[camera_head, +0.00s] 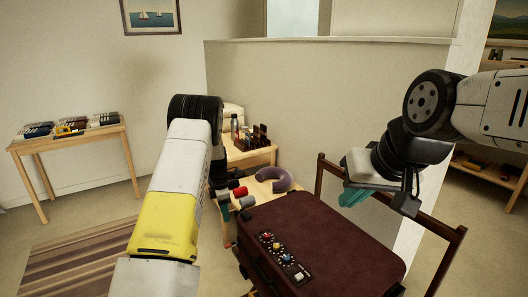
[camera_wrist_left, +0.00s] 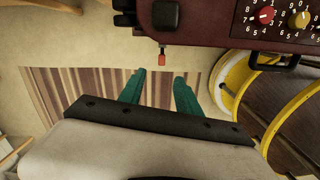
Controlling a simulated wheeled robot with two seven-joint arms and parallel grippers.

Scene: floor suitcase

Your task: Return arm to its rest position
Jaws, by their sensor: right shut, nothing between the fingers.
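My left arm comes in from the left in the head view, white and yellow, and hides part of the room behind it. Its gripper (camera_head: 225,211) is mostly hidden by the arm, beside the suitcase's left end. In the left wrist view, my left gripper (camera_wrist_left: 160,82) has its two teal fingers apart with nothing between them. My right gripper (camera_head: 353,197) is shut and empty above the right rear part of the maroon suitcase (camera_head: 345,238). The closed suitcase has a dial panel (camera_head: 285,257) on its top and also shows in the left wrist view (camera_wrist_left: 225,22).
A wooden frame (camera_head: 320,180) stands around the suitcase's back and right. Behind it a low table holds a purple neck pillow (camera_head: 275,179) and red rolls. A side table (camera_head: 66,141) stands far left. A striped rug (camera_head: 75,262) covers open floor at left.

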